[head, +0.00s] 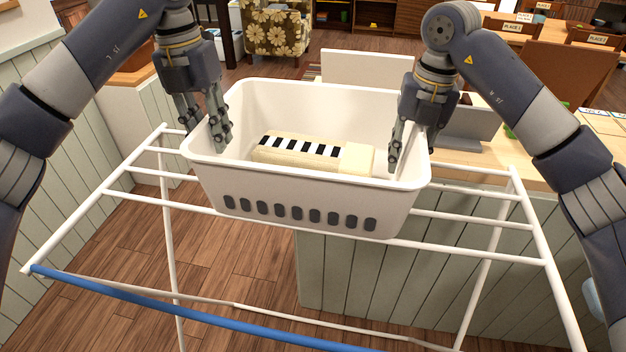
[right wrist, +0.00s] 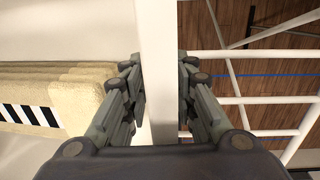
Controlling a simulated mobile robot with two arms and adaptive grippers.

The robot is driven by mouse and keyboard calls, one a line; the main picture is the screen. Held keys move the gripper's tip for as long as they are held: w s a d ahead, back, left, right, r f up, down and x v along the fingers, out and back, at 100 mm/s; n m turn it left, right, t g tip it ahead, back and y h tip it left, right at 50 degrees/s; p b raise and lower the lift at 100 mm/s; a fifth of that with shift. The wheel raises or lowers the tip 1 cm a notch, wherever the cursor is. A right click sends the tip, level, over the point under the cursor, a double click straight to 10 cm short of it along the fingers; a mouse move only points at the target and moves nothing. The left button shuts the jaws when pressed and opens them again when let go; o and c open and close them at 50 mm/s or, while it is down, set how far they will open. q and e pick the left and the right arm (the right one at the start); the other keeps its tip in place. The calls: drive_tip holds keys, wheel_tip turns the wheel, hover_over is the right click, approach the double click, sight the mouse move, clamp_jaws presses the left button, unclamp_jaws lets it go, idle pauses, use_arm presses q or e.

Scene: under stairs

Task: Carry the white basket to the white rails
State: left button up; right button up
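The white basket (head: 300,185) is upright over the white rails (head: 480,250) of a drying rack in the head view. Its lower front edge lines up with a rail; I cannot be sure whether its full weight rests there. A cream folded cloth with black stripes (head: 300,152) lies inside. My left gripper (head: 205,138) has its fingers on both sides of the basket's left wall. My right gripper (head: 408,155) straddles the right wall. In the right wrist view, the right fingers (right wrist: 160,100) close against both faces of the white wall (right wrist: 160,40).
The rack has a blue front bar (head: 190,312) and open gaps showing the wooden floor. A wooden counter (head: 535,172) with a grey object (head: 465,130) stands behind the basket on the right. A panelled wall (head: 60,175) is on the left. A floral armchair (head: 278,28) is far back.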

drive_tip(key=shift+r, duration=0.1)
use_arm(q)
wheel_tip(320, 180, up, 8)
drive_tip(key=shift+a+r, duration=0.25)
drive_tip(key=shift+a, duration=0.1)
use_arm(e)
wheel_tip(320, 180, up, 12)
drive_tip(key=d, duration=0.1)
drive_tip(key=shift+s, duration=0.15)
drive_tip(key=shift+f, duration=0.2)
idle(0.4)
